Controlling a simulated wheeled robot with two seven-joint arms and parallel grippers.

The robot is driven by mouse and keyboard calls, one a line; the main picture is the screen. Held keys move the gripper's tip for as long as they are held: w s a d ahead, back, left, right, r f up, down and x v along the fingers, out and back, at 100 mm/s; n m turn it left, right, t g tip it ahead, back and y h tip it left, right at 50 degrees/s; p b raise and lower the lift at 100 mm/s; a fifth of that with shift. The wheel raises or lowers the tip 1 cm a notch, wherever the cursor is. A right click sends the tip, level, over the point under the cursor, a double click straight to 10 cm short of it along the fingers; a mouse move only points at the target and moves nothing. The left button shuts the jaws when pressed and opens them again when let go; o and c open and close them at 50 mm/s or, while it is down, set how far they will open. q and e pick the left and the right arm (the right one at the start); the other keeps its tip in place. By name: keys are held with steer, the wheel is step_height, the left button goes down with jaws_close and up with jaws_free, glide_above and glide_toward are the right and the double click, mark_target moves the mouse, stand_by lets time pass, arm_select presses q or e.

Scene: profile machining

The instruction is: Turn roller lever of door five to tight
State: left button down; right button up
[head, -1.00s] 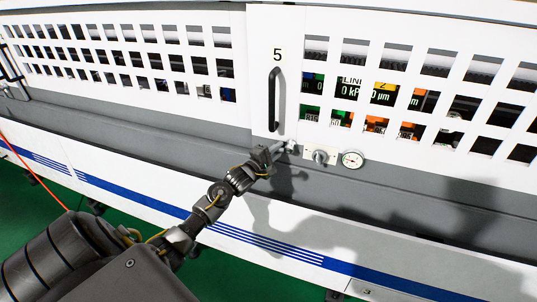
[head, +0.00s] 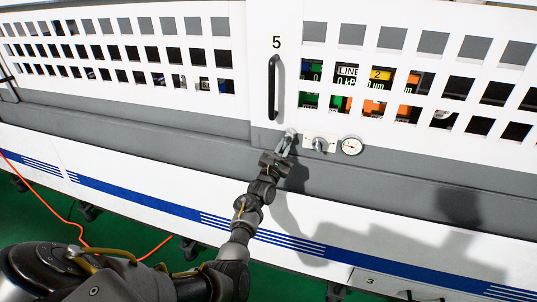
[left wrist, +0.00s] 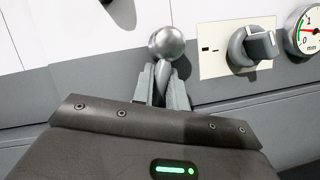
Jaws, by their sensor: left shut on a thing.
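The roller lever below door five shows its round metal ball end (head: 291,132) in the head view. In the left wrist view the shiny ball (left wrist: 167,44) sits just beyond my fingertips. My left gripper (head: 284,146) reaches up to it from below. Its fingers (left wrist: 164,85) are shut on the lever's narrow part behind the ball. The lever's mount is hidden. Door five (head: 259,75) is a white panel marked 5 with a black vertical handle (head: 273,88) and looks closed. My right gripper is not in view.
Right of the lever are a grey rotary knob (head: 319,144) on a pale plate and a round gauge (head: 351,145). The knob (left wrist: 250,47) stands close to my fingers in the left wrist view. An orange cable (head: 75,226) lies at lower left.

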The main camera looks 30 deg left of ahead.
arm_select(q)
steer(key=shift+w+d+f+n+y, duration=0.1)
steer(key=shift+d+n+y, duration=0.3)
steer(key=shift+n, duration=0.65)
steer(key=shift+d+f+n+y, duration=0.1)
steer(key=shift+n+y, duration=0.5)
steer(key=shift+n, duration=0.4)
steer(key=shift+w+d+n+y, duration=0.15)
steer(key=shift+n+y, duration=0.35)
steer(key=shift+n, duration=0.55)
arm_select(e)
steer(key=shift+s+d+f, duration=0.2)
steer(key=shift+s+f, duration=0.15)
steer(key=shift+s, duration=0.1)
arm_select(q)
steer(key=shift+s+d, duration=0.1)
steer(key=c, duration=1.4)
jaws_free()
